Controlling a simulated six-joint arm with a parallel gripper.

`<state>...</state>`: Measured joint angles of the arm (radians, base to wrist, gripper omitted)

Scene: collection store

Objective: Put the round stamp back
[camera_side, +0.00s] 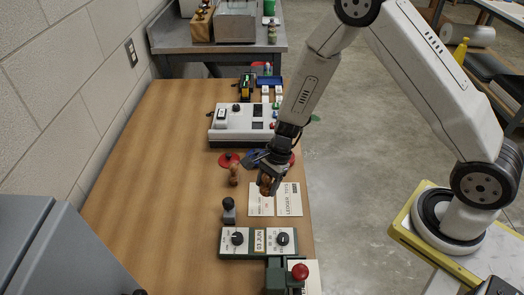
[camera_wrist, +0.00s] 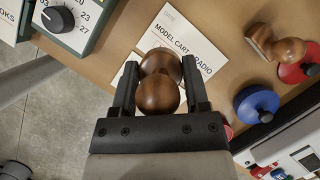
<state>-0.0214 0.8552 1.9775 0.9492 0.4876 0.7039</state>
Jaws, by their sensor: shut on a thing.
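My gripper (camera_side: 267,178) is shut on a brown wooden stamp with a rounded knob, which I take to be the round stamp (camera_side: 265,187). In the wrist view the stamp (camera_wrist: 158,95) sits between both fingers, with a second rounded wooden part behind the knob; its printing face is hidden. It is over the paper cards (camera_side: 288,200); I cannot tell whether it touches them. Another wooden stamp (camera_side: 234,174) stands on the table to the left and shows in the wrist view (camera_wrist: 284,48). A dark-handled stamp (camera_side: 229,211) stands nearer the front.
A red pad (camera_side: 229,160) and a blue pad (camera_wrist: 257,103) lie behind the cards. A white device (camera_side: 235,128) stands farther back. A green dial box (camera_side: 258,241) and a red-knobbed green device (camera_side: 299,272) are in front. The table's left side (camera_side: 150,165) is clear.

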